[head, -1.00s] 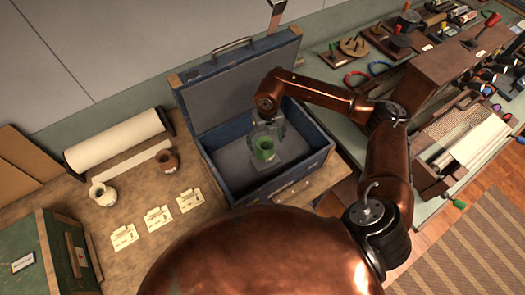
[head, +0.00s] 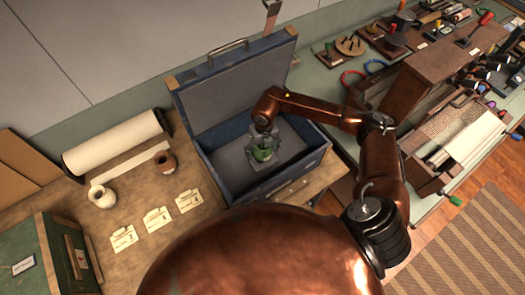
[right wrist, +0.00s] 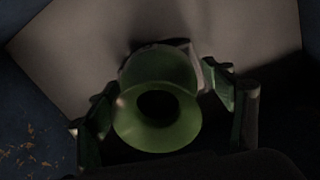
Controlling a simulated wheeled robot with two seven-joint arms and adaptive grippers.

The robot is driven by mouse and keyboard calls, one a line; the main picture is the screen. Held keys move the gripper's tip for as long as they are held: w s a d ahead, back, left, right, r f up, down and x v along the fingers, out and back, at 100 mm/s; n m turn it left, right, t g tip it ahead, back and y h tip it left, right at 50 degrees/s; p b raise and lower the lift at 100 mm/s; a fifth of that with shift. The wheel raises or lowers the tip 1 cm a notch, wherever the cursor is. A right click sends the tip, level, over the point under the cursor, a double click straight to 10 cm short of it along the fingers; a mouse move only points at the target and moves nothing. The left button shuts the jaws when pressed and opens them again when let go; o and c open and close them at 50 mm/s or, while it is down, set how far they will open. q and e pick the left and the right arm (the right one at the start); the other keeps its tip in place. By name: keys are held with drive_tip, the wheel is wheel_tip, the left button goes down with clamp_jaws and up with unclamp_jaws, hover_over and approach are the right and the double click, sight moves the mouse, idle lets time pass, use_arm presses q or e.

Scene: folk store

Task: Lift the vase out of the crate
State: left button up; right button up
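The green vase (head: 263,155) stands inside the open blue crate (head: 226,170), near the middle of its grey floor. In the right wrist view the vase (right wrist: 183,133) shows its wide round mouth and dark opening. My right gripper (head: 265,148) reaches down into the crate around the vase. In the right wrist view its fingers (right wrist: 160,105) are spread on either side of the vase, with a narrow gap visible at the right finger. The vase's base is partly hidden. My left gripper is not in view.
The crate's raised lid (head: 240,82) stands behind my right arm. A green box (head: 40,250) is at lower left.

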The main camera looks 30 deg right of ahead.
drive_tip(key=c, duration=1.3)
